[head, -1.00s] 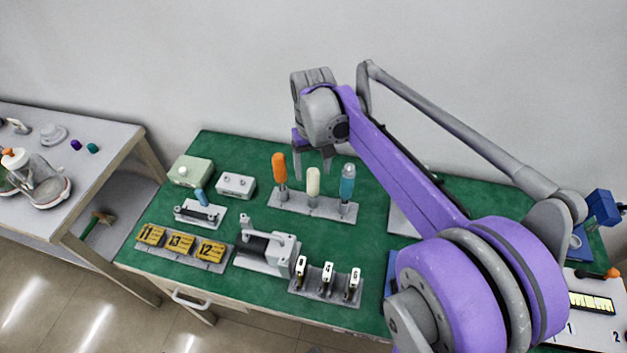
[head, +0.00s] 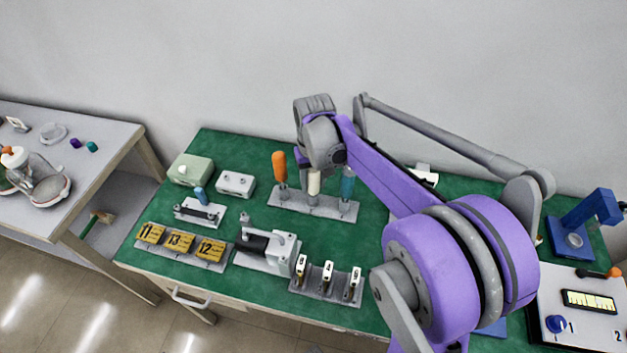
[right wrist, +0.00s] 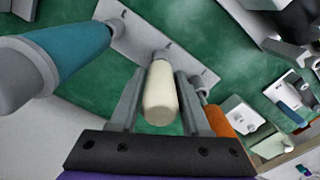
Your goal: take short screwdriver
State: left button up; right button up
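Three screwdrivers stand upright in a grey rack: one with an orange handle (head: 280,167), one with a cream handle (head: 314,183) and one with a teal handle (head: 347,184). The cream one looks the shortest. My right gripper (right wrist: 160,100) is over the rack, with its two fingers open on either side of the cream handle (right wrist: 160,95). In the right wrist view a narrow gap shows beside the handle, so it does not look gripped. The teal handle (right wrist: 75,50) is close on the left and the orange handle (right wrist: 219,121) close on the right. My left gripper is not in view.
The rack (head: 270,202) stands on a green mat (head: 200,275). A grey clamp device (head: 265,262), a rack of numbered tools (head: 325,293) and yellow numbered blocks (head: 180,244) stand nearer the front. A blue stand (head: 590,215) is at the right.

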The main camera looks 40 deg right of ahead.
grip_shut()
jog(key=shift+r, duration=0.1)
